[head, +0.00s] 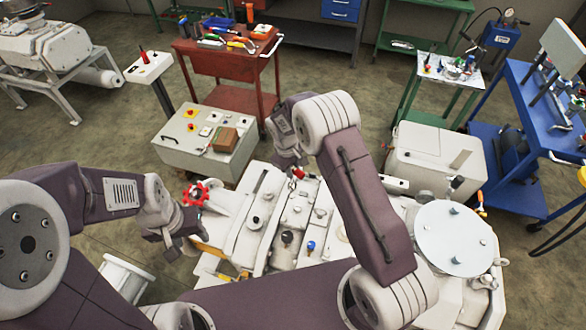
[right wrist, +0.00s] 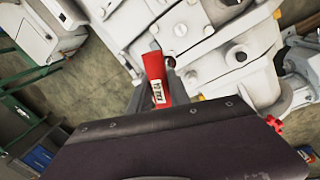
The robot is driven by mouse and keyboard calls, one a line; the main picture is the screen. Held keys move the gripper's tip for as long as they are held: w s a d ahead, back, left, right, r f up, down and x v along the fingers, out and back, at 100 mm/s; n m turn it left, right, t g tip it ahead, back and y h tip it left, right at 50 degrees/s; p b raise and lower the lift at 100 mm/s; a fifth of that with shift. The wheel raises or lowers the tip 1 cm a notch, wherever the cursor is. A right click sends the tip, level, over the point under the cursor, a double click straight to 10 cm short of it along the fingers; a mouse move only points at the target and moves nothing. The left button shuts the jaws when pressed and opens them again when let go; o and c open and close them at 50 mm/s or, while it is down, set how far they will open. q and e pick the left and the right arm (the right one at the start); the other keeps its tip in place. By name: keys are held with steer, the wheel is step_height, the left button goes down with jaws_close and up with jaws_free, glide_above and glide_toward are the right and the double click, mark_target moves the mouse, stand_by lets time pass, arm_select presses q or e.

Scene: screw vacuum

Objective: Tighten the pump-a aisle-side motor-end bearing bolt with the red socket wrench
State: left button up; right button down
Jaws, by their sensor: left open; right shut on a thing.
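The red socket wrench (right wrist: 153,68) is in my right gripper (right wrist: 166,80). Its red handle carries a white label in the right wrist view, and its far end is hidden. In the head view a small red part of it (head: 297,173) shows below my right gripper, over the far part of the white pump body (head: 240,235). The pump has several bolts on top; I cannot tell which is the aisle-side motor-end bearing bolt, nor whether the wrench touches one. My left gripper (head: 176,250) is open and empty at the pump's left side.
A red handwheel (head: 195,194) is close to my left gripper. A grey control box (head: 205,140) stands beyond the pump. A red tool cart (head: 225,65) and a blue cart (head: 535,130) stand further back.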

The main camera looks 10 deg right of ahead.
mark_target(292, 186)
steer(key=shift+w+f+b, duration=0.1)
steer(key=shift+f+b, duration=1.8)
steer(key=shift+f, duration=0.8)
steer(key=shift+f+b, duration=0.5)
steer(key=shift+f, duration=0.15)
steer(key=shift+f+m+b, duration=0.15)
steer(key=shift+m+b, duration=0.25)
steer(key=shift+m, duration=0.3)
steer(key=shift+m+g+b, duration=0.3)
steer(key=shift+m+b, duration=0.1)
steer(key=shift+m, duration=0.8)
steer(key=m, duration=0.3)
steer(key=shift+m+g+b, duration=0.3)
steer(key=shift+m+b, duration=0.05)
steer(key=shift+m, duration=0.05)
steer(key=m, duration=0.3)
steer(key=shift+s+a+g, duration=0.1)
steer(key=shift+s+g, duration=0.1)
steer(key=shift+g, duration=0.1)
steer(key=shift+n, duration=0.5)
